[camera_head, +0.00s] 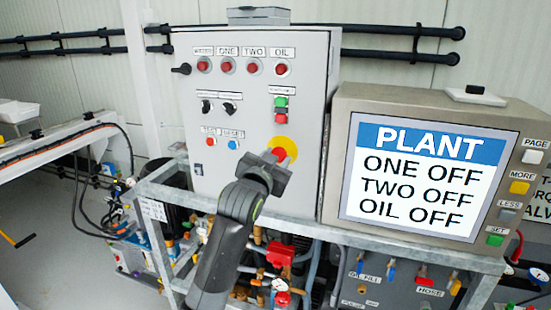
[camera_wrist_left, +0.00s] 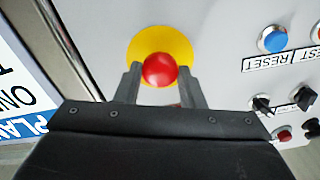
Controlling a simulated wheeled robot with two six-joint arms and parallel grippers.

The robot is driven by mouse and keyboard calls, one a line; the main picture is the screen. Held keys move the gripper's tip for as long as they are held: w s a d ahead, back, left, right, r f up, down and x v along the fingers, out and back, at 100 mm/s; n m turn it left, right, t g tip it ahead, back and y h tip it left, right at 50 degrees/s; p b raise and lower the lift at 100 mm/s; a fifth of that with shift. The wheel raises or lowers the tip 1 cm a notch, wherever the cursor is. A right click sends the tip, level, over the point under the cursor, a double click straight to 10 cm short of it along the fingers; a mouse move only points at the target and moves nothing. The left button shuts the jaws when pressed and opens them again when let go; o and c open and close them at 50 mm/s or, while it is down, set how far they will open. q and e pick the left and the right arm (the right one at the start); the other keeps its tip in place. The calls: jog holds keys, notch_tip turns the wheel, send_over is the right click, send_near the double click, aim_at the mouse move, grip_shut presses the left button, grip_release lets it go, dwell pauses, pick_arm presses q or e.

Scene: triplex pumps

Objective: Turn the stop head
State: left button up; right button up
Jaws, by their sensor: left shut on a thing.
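The stop head is a red mushroom button on a round yellow plate, low on the right of the grey control cabinet. In the head view the red head (camera_head: 279,153) shows just past my gripper, with the yellow plate (camera_head: 288,145) behind it. My left gripper (camera_head: 272,160) is at the button, its arm coming up from below. In the left wrist view the red head (camera_wrist_left: 160,69) sits between the two fingers of my left gripper (camera_wrist_left: 160,80), which are shut on it. The yellow plate (camera_wrist_left: 175,42) shows around it. My right gripper is in neither view.
The grey cabinet (camera_head: 310,100) carries red lamps, black knobs and a blue reset button (camera_head: 233,144). A display (camera_head: 425,178) to the right reads PLANT, ONE OFF, TWO OFF, OIL OFF. A metal frame (camera_head: 385,245) with pipes and valves stands below.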

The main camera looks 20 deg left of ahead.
pick_arm(q)
jog(key=o, duration=1)
jog(key=s+b, duration=0.1)
jog(key=s, duration=1.6)
jog(key=shift+s+a, duration=0.2)
jog(key=shift+a, duration=0.1)
